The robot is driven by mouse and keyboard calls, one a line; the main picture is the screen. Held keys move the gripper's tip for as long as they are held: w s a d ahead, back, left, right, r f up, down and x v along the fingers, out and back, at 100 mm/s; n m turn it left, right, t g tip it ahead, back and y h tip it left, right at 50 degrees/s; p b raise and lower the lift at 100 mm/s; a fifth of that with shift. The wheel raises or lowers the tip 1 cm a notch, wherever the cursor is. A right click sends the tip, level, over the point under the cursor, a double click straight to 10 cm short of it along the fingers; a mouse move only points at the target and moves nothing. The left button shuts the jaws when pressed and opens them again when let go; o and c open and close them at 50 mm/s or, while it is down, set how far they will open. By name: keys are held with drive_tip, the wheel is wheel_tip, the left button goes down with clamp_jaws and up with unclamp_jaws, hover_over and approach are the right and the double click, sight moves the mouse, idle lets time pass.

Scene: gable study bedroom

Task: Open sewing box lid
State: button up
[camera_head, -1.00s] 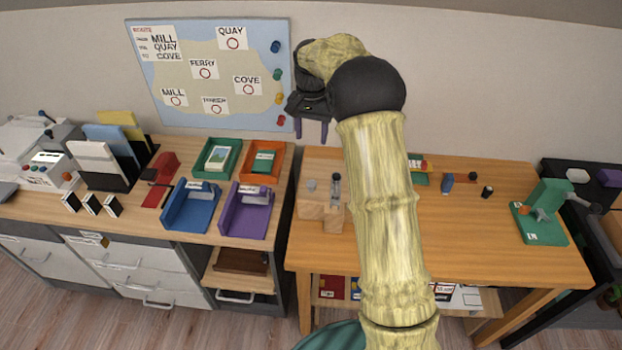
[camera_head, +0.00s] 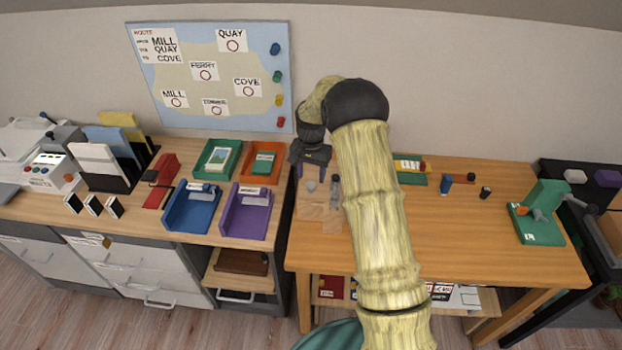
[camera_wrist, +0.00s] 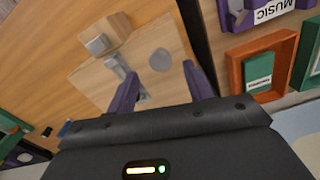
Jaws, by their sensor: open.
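The light wooden sewing box (camera_head: 318,213) stands at the left end of the wooden table. Its top looks flat and closed, with a round grey disc (camera_wrist: 160,60) and a grey metal bar (camera_wrist: 115,66) on it. A small wooden block with a grey square piece (camera_wrist: 97,45) is at one edge. My gripper (camera_head: 312,172) is above the back of the box, pointing down. My arm hides part of the table beside the box.
Left of the table, a counter carries a purple tray (camera_head: 262,220), a blue tray (camera_head: 178,215), and orange (camera_head: 275,152) and green (camera_head: 202,160) trays. A green device (camera_head: 545,215) stands at the table's right end. The table's middle front is clear.

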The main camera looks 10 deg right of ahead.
sight(311, 184)
drive_tip(key=shift+f, duration=1.7)
clamp_jaws()
drive_tip(key=shift+w+r+p, duration=0.2)
drive_tip(key=shift+r+p, duration=0.15)
